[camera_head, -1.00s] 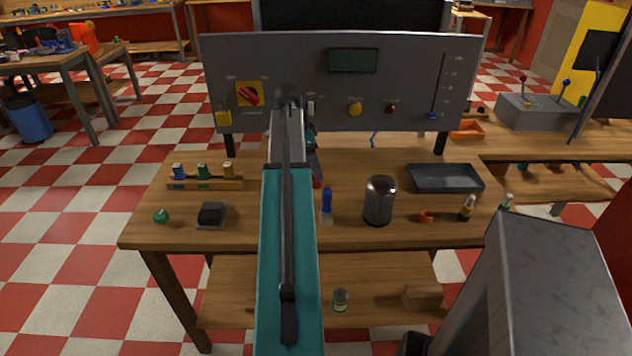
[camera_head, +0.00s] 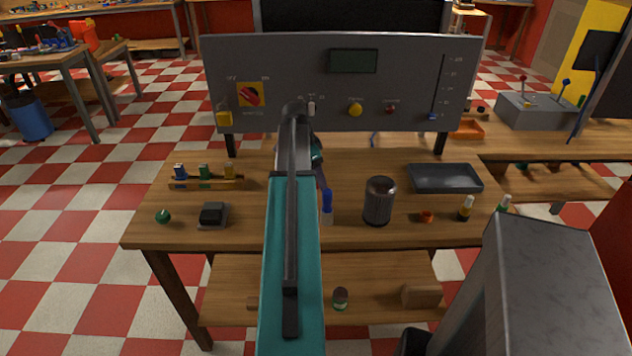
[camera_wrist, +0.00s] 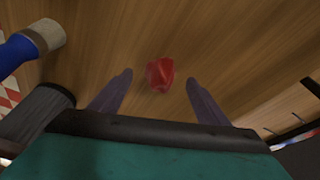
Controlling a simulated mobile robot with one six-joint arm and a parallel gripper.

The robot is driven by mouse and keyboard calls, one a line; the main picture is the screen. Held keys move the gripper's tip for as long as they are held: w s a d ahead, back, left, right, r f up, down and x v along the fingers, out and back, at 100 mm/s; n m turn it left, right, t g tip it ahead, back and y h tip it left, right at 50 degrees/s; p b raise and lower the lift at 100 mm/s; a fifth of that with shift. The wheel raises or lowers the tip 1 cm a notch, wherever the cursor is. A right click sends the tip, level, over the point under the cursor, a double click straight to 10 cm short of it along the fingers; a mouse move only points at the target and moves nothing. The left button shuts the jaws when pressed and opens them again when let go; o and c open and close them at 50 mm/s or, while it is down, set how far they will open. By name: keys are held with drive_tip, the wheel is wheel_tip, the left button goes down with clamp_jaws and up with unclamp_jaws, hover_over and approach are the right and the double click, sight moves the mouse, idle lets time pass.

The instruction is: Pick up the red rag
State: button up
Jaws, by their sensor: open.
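The red rag (camera_wrist: 160,74) is a small crumpled red lump on the wooden tabletop in the wrist view. My gripper (camera_wrist: 157,82) is open, with one dark finger on each side of the rag and apart from it. The rag appears between and slightly beyond the fingertips; I cannot tell the exact height of the fingers over the table. In the head view my teal arm hides the rag and most of the gripper.
A grey control panel (camera_head: 300,75) rises behind. A black tray (camera_head: 445,178) lies at the right. A block rack (camera_head: 206,183) stands at the left.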

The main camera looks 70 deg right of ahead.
drive_tip(key=c, duration=1.2)
drive_tip(key=shift+r, duration=0.15)
drive_tip(key=shift+r+b, duration=0.55)
drive_tip(key=shift+r, duration=0.85)
drive_tip(key=shift+a+r, duration=0.1)
drive_tip(key=shift+r, duration=0.15)
drive_tip(key=a+b, duration=0.1)
drive_tip(key=a, duration=0.4)
drive_tip(key=a+r+b, duration=0.1)
drive_tip(key=a, duration=0.4)
drive_tip(key=s+a, duration=0.1)
drive_tip(key=a, duration=0.4)
drive_tip(key=shift+a+r+b, duration=0.2)
drive_tip(key=shift+a+b, duration=0.2)
